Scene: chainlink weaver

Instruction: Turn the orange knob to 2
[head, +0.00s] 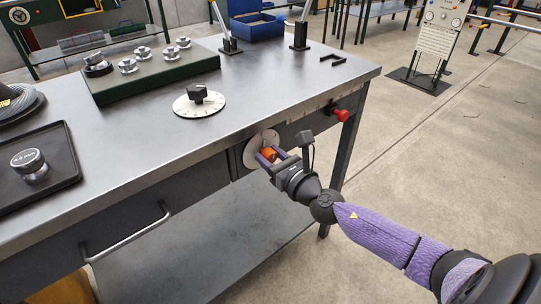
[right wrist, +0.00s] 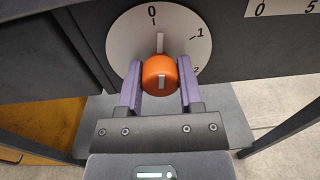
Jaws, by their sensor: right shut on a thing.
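The orange knob (head: 269,155) is on the front panel below the tabletop edge, in front of a round white dial (head: 256,146). In the right wrist view the orange knob (right wrist: 160,74) shows a white line pointing up at the 0 of the dial (right wrist: 125,40). The marks 1 and 2 run down the dial's right side. My right gripper (head: 270,157) reaches in from the right. Its two purple fingers (right wrist: 160,86) are shut on the knob, one on each side. My left gripper is in neither view.
A red button (head: 342,115) sticks out of the front panel to the right of the dial. A drawer handle (head: 125,235) is on the left. A black knob on a white dial (head: 198,101) stands on the metal tabletop (head: 135,135).

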